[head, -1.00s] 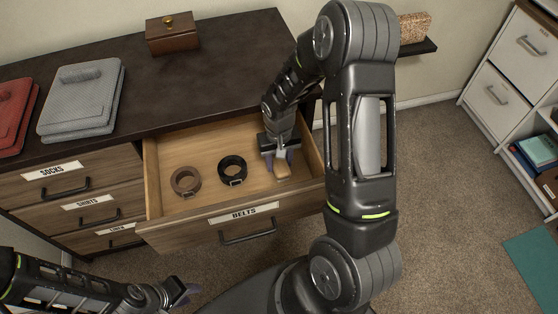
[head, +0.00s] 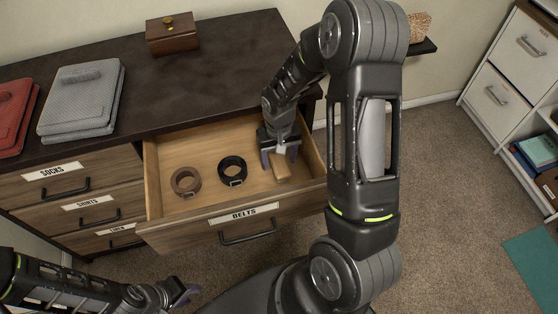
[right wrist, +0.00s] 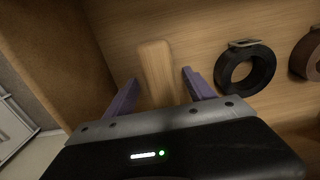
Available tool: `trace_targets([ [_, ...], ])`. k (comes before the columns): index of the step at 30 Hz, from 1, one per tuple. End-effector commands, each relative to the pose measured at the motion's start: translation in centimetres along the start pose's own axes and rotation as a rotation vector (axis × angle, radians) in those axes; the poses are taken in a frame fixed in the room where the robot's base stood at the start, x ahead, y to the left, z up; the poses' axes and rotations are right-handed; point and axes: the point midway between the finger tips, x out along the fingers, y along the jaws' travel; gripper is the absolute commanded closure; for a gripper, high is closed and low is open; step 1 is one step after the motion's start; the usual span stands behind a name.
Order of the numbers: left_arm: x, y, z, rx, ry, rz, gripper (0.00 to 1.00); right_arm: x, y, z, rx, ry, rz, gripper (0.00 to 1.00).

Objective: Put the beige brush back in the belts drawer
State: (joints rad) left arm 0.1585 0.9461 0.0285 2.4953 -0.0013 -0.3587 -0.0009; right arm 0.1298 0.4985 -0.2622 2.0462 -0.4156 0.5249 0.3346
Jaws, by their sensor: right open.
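The beige brush (head: 282,171) lies inside the open belts drawer (head: 207,219), near its right side. My right gripper (head: 279,158) reaches down into the drawer above the brush. Its purple fingers are spread, with a gap on either side of the brush. In the right wrist view the brush handle (right wrist: 156,70) shows between the open fingers, against the wooden drawer bottom. The far part of the brush is hidden by the gripper. My left gripper (head: 182,293) is at the lower left, in front of the drawers; its opening is unclear.
A brown belt (head: 185,182) and a black belt (head: 232,170) lie coiled left of the brush in the drawer. Grey (head: 82,98) and red (head: 14,112) folded clothes and a wooden box (head: 172,36) stand on the dresser top. Shut drawers are at left.

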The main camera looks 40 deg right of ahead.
Motion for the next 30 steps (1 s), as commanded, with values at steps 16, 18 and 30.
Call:
trace_targets([
  [16,-0.7,0.3,0.0,-0.001,0.000,0.000,0.67,-9.8,-0.1,0.0,0.000,0.002,-0.001,0.37],
  [18,-0.7,0.3,0.0,-0.001,0.000,0.000,0.67,-10.1,-0.1,0.0,-0.001,0.000,-0.001,0.37],
  [30,-0.7,0.3,0.0,0.000,0.000,0.000,0.67,-10.2,0.0,0.0,0.000,0.000,0.000,0.37],
])
